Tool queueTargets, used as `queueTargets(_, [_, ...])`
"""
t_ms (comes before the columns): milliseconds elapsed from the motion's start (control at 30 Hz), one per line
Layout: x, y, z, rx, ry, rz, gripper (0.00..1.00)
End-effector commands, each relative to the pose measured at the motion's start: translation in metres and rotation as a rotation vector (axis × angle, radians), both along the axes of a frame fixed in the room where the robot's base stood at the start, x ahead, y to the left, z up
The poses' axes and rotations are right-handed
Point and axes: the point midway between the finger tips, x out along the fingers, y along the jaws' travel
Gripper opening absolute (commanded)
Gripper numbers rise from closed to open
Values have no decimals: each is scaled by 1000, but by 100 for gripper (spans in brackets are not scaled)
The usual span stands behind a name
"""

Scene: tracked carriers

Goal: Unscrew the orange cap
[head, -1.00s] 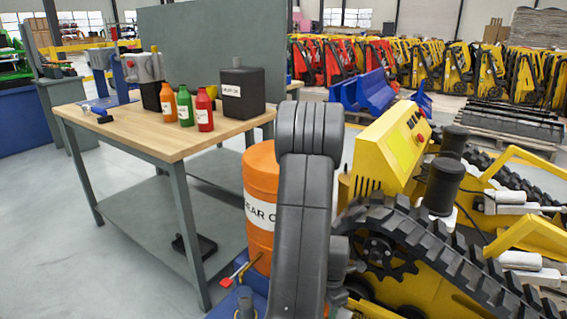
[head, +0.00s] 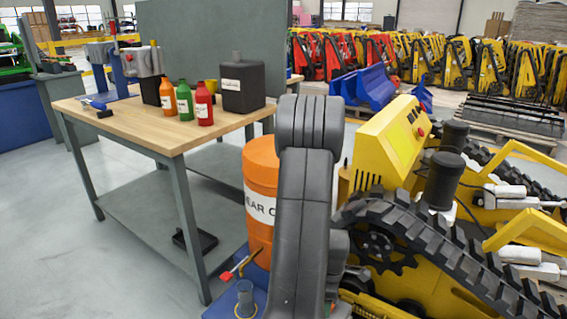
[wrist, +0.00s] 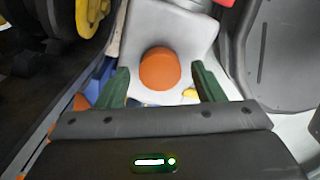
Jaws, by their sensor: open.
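In the wrist view, a round orange cap (wrist: 160,69) sits on a pale grey moulded surface (wrist: 180,25). My gripper (wrist: 160,84) has two dark green fingers, set apart on the left and right of the cap. The fingers are open, with visible gaps between them and the cap, and hold nothing. What lies beneath the cap is hidden. In the head view my arm hides the gripper, and I cannot pick out this cap there.
A yellow tracked carrier (head: 390,150) stands close on the right of my arm. An orange drum (head: 262,172) stands behind the arm. A wooden workbench (head: 130,120) with several bottles is at left. The floor at lower left is clear.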

Motion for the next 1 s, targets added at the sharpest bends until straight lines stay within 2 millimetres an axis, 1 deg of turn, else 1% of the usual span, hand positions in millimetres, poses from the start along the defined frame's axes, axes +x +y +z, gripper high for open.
queueTargets(100, [0, 0, 0, 0, 0, -125, 62])
queueTargets(200, [0, 0, 0, 0, 0, -211, 62])
queueTargets(467, [0, 0, 0, 0, 0, -328, 62])
queueTargets(1000, [0, 0, 0, 0, 0, -922, 62])
